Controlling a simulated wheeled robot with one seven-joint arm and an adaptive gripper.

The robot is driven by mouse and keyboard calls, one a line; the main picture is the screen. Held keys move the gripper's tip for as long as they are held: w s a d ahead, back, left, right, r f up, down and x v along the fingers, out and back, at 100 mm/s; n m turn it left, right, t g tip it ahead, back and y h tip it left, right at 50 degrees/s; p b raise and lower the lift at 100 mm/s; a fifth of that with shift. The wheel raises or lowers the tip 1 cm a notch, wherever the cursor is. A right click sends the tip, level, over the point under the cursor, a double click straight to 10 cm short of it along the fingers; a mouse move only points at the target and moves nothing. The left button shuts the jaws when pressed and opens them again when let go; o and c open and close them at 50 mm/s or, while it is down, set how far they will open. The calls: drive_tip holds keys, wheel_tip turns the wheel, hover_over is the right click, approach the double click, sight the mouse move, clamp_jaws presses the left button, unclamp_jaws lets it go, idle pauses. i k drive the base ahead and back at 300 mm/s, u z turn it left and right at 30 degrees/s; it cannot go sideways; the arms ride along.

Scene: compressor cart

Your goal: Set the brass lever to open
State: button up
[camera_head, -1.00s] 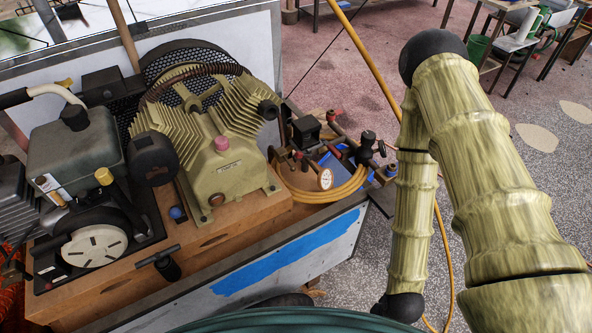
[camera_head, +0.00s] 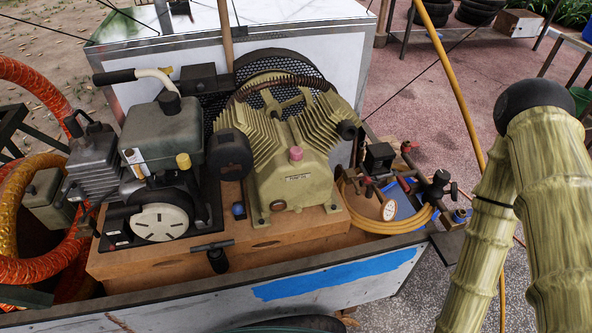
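The valve and gauge group (camera_head: 405,185) sits at the right end of the cart, beside the compressor. It has a round white gauge (camera_head: 389,210), a dark valve with a black knob (camera_head: 440,180), and small red handles (camera_head: 408,147). A brass-coloured fitting (camera_head: 461,214) shows at its right end. I cannot tell which part is the brass lever or how it is set. My arm is at the right edge, to the right of the valves. My gripper is out of view.
The olive compressor (camera_head: 290,175) and the dark engine (camera_head: 160,140) stand on a wooden base (camera_head: 270,237). A yellow hose (camera_head: 385,228) is coiled under the valves. Another yellow hose (camera_head: 455,85) slants past the cart's right end. Orange ducting (camera_head: 45,268) lies left.

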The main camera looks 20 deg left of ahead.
sight(358, 192)
drive_tip(key=u, duration=1.05)
drive_tip(key=k, duration=1.3)
drive_tip(key=z, duration=0.6)
drive_tip(key=i, duration=0.5)
drive_tip(key=z, duration=0.05)
